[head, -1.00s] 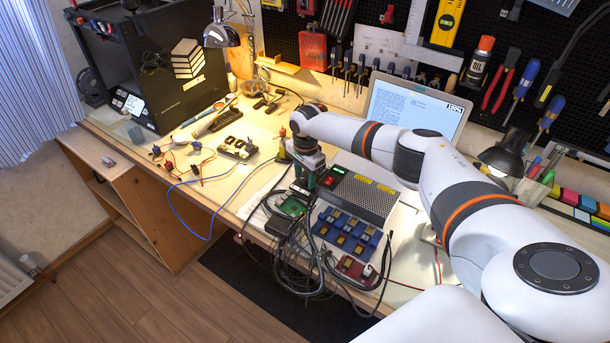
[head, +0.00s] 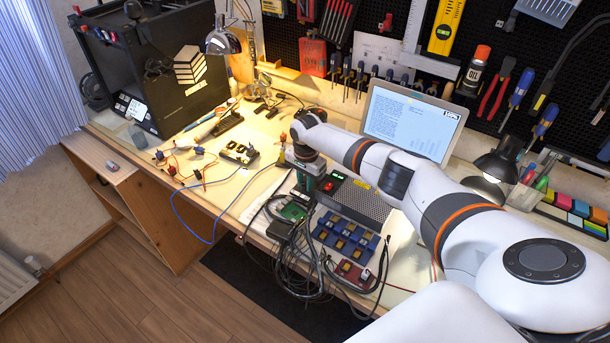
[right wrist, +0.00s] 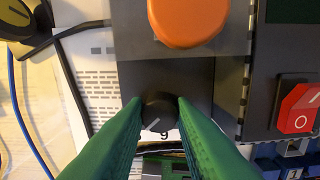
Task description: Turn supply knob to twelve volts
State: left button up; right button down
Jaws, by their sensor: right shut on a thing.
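The supply knob (right wrist: 159,111) is small, round and black, on a dark panel in the right wrist view. Its white mark points to the lower left, and a partly covered digit like a 9 shows just below it. My right gripper (right wrist: 158,113) has its green fingers shut on the knob's two sides. In the head view the right gripper (head: 308,182) is at the left end of the grey supply box (head: 362,205), and the knob is hidden there. A red rocker switch (right wrist: 298,108) is right of the knob. My left gripper is not in view.
An orange round cap (right wrist: 187,20) stands close above the knob in the right wrist view. Blue bins (head: 345,236), a green circuit board (head: 293,211) and a tangle of cables (head: 300,265) crowd the bench front. A laptop (head: 410,120) stands behind.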

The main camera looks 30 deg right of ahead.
jog(key=shift+a+n+p, duration=0.1)
jog(key=shift+n+p, duration=0.25)
jog(key=shift+n, duration=0.55)
jog(key=n, duration=0.3)
jog(key=shift+n, duration=0.3)
jog(key=n, duration=0.3)
jog(key=shift+n, duration=0.3)
jog(key=n, duration=0.3)
jog(key=shift+n, duration=0.3)
jog(key=n, duration=0.4)
jog(key=shift+n+b, duration=0.3)
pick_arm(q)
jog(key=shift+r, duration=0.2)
pick_arm(e)
jog(key=shift+n, duration=2)
jog(key=shift+w, duration=0.1)
